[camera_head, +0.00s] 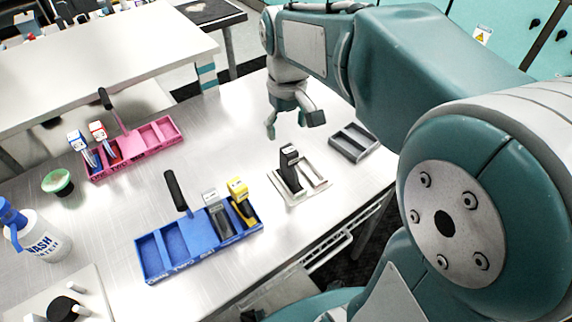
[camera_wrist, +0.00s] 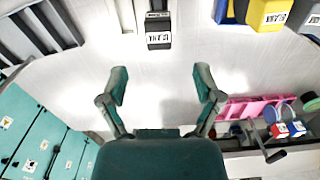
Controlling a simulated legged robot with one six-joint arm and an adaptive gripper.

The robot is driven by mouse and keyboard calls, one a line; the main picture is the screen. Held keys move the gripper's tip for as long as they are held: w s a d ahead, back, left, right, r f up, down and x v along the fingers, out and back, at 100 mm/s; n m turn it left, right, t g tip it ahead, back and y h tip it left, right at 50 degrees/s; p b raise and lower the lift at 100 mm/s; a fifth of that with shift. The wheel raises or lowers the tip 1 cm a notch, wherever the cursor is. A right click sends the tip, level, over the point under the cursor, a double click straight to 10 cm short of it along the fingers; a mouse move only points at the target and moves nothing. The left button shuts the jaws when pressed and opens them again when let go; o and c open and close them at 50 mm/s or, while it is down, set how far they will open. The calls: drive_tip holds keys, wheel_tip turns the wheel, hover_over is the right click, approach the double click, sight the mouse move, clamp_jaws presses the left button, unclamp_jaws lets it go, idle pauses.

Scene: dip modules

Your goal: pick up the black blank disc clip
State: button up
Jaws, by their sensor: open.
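The black blank disc clip (camera_head: 289,170) stands upright in a small pale holder (camera_head: 312,187) on the metal table. In the wrist view the black clip (camera_wrist: 158,24) shows its white label at the top centre, beyond my fingertips. My gripper (camera_head: 293,122) is open and empty above the table, on the far side of the clip in the head view. Its two fingers (camera_wrist: 161,82) are spread wide in the wrist view, with bare table between them. They are apart from the clip. The clip's lower end is partly hidden in the holder.
A blue tray (camera_head: 158,262) beside the holder bears grey and yellow clips and a black handle. A grey slotted tray (camera_head: 372,150) lies to the right. The table's middle is clear.

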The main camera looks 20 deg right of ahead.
sight(289, 149)
drive_tip(key=f, duration=0.8)
drive_tip(key=shift+s+d+f, duration=0.1)
drive_tip(key=shift+s+f, duration=0.15)
drive_tip(key=shift+f, duration=0.05)
clamp_jaws()
